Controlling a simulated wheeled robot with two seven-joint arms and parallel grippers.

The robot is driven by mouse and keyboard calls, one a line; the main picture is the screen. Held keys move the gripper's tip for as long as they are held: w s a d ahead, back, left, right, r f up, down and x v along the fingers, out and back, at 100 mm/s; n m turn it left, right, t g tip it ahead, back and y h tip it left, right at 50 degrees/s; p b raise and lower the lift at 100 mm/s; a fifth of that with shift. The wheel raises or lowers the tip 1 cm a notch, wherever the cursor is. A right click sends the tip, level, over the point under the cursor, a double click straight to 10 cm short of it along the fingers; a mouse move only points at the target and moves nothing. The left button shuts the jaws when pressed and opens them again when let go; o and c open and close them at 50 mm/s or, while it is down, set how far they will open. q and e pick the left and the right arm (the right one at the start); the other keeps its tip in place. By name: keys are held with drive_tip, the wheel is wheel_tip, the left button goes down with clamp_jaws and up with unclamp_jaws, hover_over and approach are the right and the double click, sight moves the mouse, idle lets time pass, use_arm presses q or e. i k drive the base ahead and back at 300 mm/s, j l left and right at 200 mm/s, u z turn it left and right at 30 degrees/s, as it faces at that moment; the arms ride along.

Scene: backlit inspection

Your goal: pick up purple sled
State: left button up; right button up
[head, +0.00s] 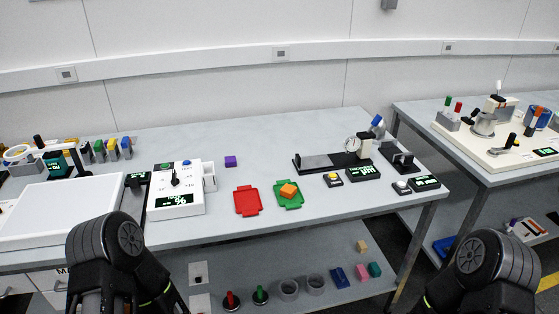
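A small purple block (231,161), which looks like the purple sled, lies on the grey bench top behind the red tray and right of the white instrument box. Nothing touches it and it is fully visible. My left and right arms come in at the bottom left and bottom right. Only dark arm links show, well in front of the block, and neither gripper's fingers are in view.
A red tray (248,212) and a green tray (276,197) holding an orange block (289,191) lie near the bench's front. A white instrument box (159,208) stands left of the purple block. A black fixture (322,161) stands right. The bench behind the purple block is clear.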

sight(231, 162)
drive_tip(key=z, duration=1.85)
drive_tip(key=k+j, duration=1.05)
